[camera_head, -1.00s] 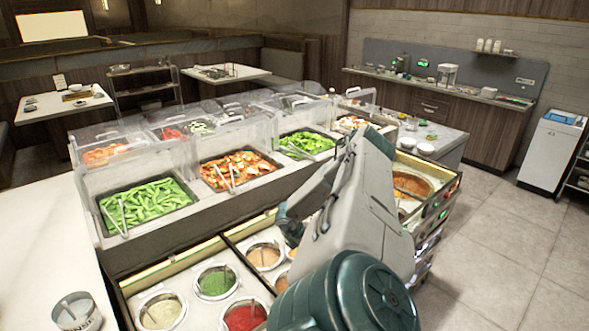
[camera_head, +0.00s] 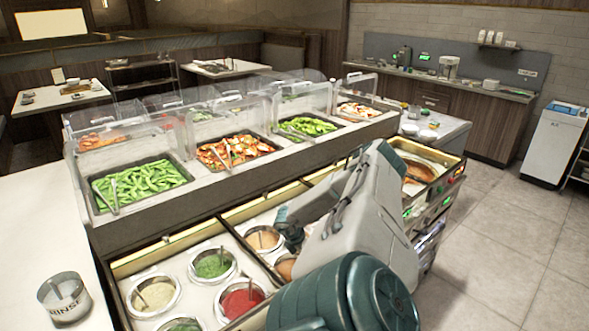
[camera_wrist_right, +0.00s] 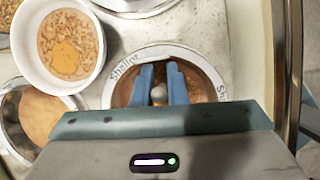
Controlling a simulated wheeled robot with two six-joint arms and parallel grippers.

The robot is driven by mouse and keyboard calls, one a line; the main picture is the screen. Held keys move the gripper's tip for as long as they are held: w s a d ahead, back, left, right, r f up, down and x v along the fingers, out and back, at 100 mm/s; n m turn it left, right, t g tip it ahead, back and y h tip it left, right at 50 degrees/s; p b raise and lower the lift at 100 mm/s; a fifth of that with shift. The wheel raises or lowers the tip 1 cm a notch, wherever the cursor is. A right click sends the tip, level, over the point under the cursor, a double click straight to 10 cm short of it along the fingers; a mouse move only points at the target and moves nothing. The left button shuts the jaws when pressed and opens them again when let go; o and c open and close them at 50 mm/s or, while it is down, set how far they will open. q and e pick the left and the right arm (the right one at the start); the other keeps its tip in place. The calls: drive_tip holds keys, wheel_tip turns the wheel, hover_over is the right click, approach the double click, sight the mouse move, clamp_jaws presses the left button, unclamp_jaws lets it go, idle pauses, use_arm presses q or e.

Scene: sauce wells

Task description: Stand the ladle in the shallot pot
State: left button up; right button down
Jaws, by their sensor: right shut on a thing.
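My right gripper (camera_wrist_right: 160,82) is shut on the ladle (camera_wrist_right: 159,93), whose rounded grey handle end shows between the blue fingers. In the right wrist view they are over the shallot pot (camera_wrist_right: 120,72), a round well with a "Shallot" label on its light rim and brown contents. The ladle's lower part is hidden, so I cannot tell whether it touches the pot. In the head view my right gripper (camera_head: 288,228) is above the sauce wells, and my arm hides much of the right side. My left gripper is not in view.
Sauce wells with green (camera_head: 213,264) and red (camera_head: 242,302) contents stand left of my arm. A metal cup marked "RINSE" (camera_head: 64,299) stands on the white counter at left. A white bowl (camera_wrist_right: 64,48) is beside the shallot pot. Clear guards (camera_head: 225,130) rise behind.

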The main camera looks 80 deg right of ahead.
drive_tip(key=shift+f, duration=0.55)
drive_tip(key=shift+a, duration=0.1)
idle(0.3)
drive_tip(key=c, duration=1.4)
unclamp_jaws()
drive_tip(key=shift+o, duration=0.6)
drive_tip(key=o, duration=0.6)
drive_tip(key=shift+c, duration=0.2)
